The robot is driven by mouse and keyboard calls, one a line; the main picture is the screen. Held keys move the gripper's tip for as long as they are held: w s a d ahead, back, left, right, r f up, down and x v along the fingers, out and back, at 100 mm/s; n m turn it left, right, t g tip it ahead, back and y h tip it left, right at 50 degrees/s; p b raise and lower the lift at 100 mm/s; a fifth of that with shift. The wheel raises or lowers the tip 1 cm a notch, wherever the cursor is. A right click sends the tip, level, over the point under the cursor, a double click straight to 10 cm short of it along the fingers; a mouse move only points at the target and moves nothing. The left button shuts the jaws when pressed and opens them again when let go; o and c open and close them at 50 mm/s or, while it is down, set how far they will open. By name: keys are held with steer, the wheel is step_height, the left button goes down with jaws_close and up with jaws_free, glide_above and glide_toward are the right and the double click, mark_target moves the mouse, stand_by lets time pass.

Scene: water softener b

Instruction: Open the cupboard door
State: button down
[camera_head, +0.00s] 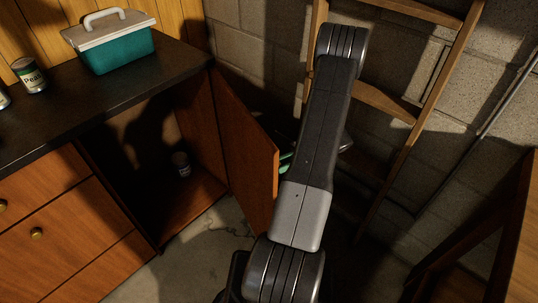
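The wooden cupboard door (245,153) stands swung well open, hinged at the right side of the cupboard opening. Behind it, the dark interior of the cupboard (201,140) shows. My arm passes in front of the area just right of the door's free edge. Small pale green parts (286,161) show between that edge and my arm; they may be part of my gripper. The rest of my gripper is hidden behind my arm, so I cannot see whether it is open or shut, or whether it touches the door.
A can (181,164) stands inside the cupboard. Drawers (85,225) are to its left. A teal cooler (117,51) and a can (29,75) sit on the dark countertop (75,104). A wooden ladder (385,101) leans on the block wall behind my arm.

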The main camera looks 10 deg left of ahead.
steer(key=shift+w+d, duration=0.4)
steer(key=shift+d, duration=0.1)
steer(key=c, duration=1.1)
jaws_free()
steer(key=shift+c, duration=0.2)
steer(key=shift+r+p, duration=0.15)
steer(key=shift+p, duration=0.15)
step_height(320, 180, up, 10)
steer(key=p, duration=0.9)
